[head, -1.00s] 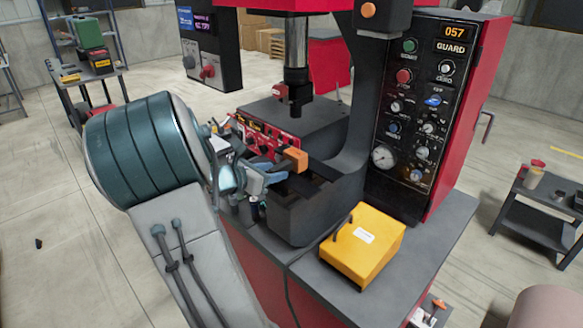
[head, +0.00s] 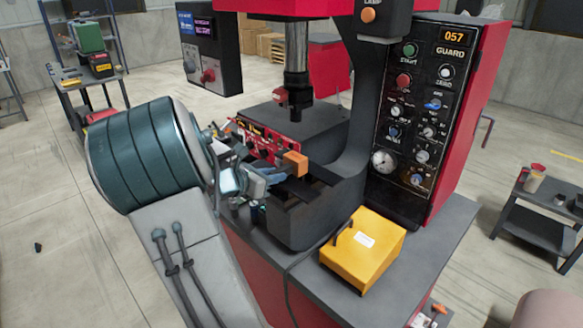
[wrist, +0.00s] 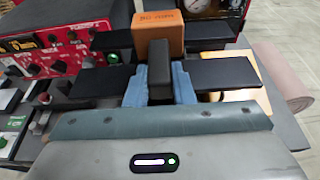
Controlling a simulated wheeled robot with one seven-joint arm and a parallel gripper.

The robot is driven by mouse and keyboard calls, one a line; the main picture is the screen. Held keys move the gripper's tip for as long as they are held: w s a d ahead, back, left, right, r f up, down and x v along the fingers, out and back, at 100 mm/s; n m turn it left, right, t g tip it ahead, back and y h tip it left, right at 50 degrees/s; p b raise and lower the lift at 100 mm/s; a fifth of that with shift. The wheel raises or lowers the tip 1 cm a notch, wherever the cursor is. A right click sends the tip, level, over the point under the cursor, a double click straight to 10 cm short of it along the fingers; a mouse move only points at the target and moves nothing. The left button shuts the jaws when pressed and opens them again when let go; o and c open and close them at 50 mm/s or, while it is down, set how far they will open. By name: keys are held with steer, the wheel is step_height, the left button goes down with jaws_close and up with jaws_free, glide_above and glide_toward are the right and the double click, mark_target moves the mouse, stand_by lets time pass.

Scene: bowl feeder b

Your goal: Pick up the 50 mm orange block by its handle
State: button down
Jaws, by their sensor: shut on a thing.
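The orange block (head: 295,163) is at the front of the press, by the dark bars there. In the wrist view the orange block (wrist: 158,32) is at the top middle, with its dark handle (wrist: 160,70) pointing toward my camera. My gripper (wrist: 160,84) has one blue finger on each side of the handle and is shut on it. In the head view my gripper (head: 273,176) reaches the block from the left. I cannot tell whether the block's underside touches anything.
Black bars (wrist: 224,74) flank my fingers closely. A red control box (head: 262,140) is just behind. The press ram (head: 296,70) hangs beyond the block. A yellow box (head: 362,250) stands on the bench at front right; the black control panel (head: 420,110) rises behind it.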

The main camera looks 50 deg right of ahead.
steer(key=shift+r+p, duration=1.1)
steer(key=shift+r, duration=0.4)
steer(key=shift+a, duration=0.1)
